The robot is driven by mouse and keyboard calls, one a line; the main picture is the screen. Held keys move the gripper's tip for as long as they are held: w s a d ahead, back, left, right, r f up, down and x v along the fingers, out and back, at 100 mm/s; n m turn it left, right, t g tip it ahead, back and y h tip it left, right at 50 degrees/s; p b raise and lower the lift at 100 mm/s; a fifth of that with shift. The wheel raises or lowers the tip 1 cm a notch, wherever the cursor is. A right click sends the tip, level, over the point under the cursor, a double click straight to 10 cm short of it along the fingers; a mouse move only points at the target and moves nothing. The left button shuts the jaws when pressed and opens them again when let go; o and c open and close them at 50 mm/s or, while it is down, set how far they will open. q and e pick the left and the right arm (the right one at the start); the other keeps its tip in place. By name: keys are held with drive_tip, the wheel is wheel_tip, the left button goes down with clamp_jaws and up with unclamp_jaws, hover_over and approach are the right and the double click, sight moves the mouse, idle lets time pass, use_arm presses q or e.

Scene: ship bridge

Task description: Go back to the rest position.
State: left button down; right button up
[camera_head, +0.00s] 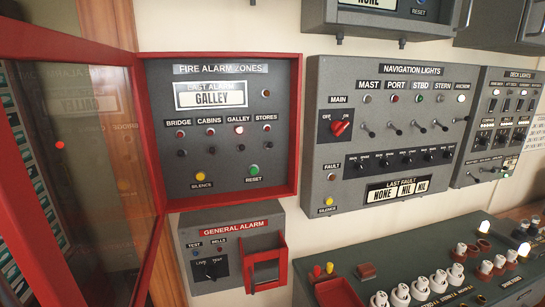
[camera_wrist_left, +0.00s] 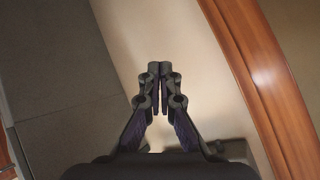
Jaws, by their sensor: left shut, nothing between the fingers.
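My left gripper (camera_wrist_left: 160,85) shows in the left wrist view with its two fingers together and nothing between them. It points at a plain cream surface, and no object touches its fingertips. Neither gripper shows in the head view. My right gripper is in neither view.
The red-framed glass door (camera_head: 75,150) of the fire alarm panel (camera_head: 222,130) stands open at the left. The navigation lights panel (camera_head: 385,130), general alarm box (camera_head: 232,247) and a console (camera_head: 430,265) fill the front. A wooden trim (camera_wrist_left: 262,75) runs right of my left gripper.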

use_arm(q)
drive_tip(key=s+a+f+n+g, duration=0.2)
drive_tip(key=s+f, duration=0.4)
drive_tip(key=s, duration=0.5)
drive_tip(key=s+a+f+n+g+b, duration=0.1)
drive_tip(key=s+a+f+g, duration=0.2)
drive_tip(key=s+f, duration=0.4)
drive_tip(key=s+a+f+n+g+y+b, duration=0.1)
drive_tip(key=s+f+g, duration=0.3)
drive_tip(key=s, duration=1.1)
wheel_tip(320, 180, down, 2)
drive_tip(key=shift+s+a+f+n, duration=0.2)
drive_tip(key=shift+a+f+n, duration=0.05)
drive_tip(key=shift+a+n, duration=0.5)
drive_tip(key=shift+d, duration=0.1)
